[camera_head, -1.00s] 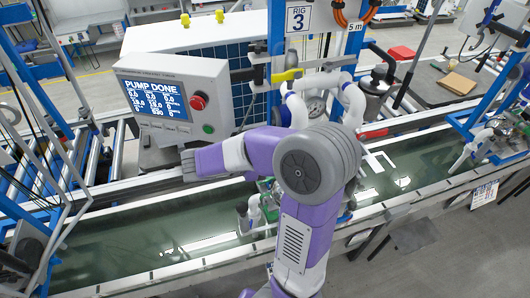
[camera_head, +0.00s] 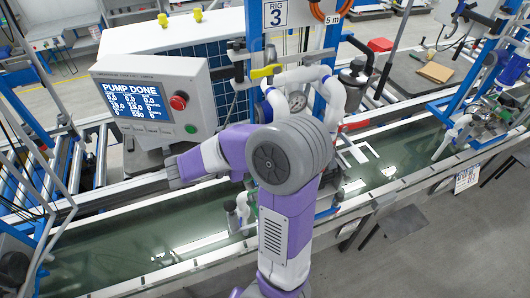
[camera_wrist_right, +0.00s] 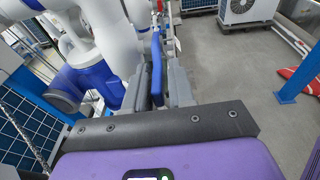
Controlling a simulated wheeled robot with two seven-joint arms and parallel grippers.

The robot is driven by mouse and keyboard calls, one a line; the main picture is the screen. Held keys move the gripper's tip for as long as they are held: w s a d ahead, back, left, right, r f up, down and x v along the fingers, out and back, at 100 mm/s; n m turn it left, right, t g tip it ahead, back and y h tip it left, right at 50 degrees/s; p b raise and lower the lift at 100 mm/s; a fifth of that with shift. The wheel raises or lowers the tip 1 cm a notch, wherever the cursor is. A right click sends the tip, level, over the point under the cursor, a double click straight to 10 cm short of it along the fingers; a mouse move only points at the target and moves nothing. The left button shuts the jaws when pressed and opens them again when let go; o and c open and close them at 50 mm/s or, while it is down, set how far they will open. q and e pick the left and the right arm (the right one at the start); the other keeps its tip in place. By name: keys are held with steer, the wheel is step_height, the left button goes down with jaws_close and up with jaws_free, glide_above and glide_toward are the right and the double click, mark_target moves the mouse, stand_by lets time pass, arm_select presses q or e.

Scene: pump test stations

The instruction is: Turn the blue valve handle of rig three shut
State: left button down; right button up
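In the right wrist view a blue handle (camera_wrist_right: 157,72) stands between the two grey fingers of my right gripper (camera_wrist_right: 160,88). The fingers lie close along both of its sides and look shut on it.
The control box (camera_head: 150,100) reads PUMP DONE. A yellow lever (camera_head: 266,71), white pipes (camera_head: 300,76) and a gauge (camera_head: 297,101) are close to my arm. A water trough (camera_head: 130,250) runs below. Grey floor is clear at the lower right.

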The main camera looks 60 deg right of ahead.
steer(key=p+v, duration=0.4)
steer(key=v, duration=0.3)
steer(key=shift+w+a, duration=0.2)
steer(key=shift+w, duration=0.05)
stand_by(0.5)
steer(key=w+a+f+m+t+y+b, duration=0.1)
steer(key=a+f+m+t+y+b, duration=0.2)
steer(key=a+f, duration=0.6)
steer(key=w+a+f+m+t+y+b, duration=0.1)
steer(key=a+f+m+t+y+b, duration=0.3)
steer(key=f, duration=2.6)
steer(key=a+f+m+t+y+b, duration=0.3)
steer(key=a+f+m+y+b, duration=0.3)
steer(key=a+f, duration=1)
step_height(320, 180, down, 4)
steer(key=y+b, duration=0.3)
steer(key=b, duration=0.3)
steer(key=shift+w+r+t+y, duration=0.2)
steer(key=shift+w+t+y, duration=0.1)
steer(key=shift+w, duration=0.1)
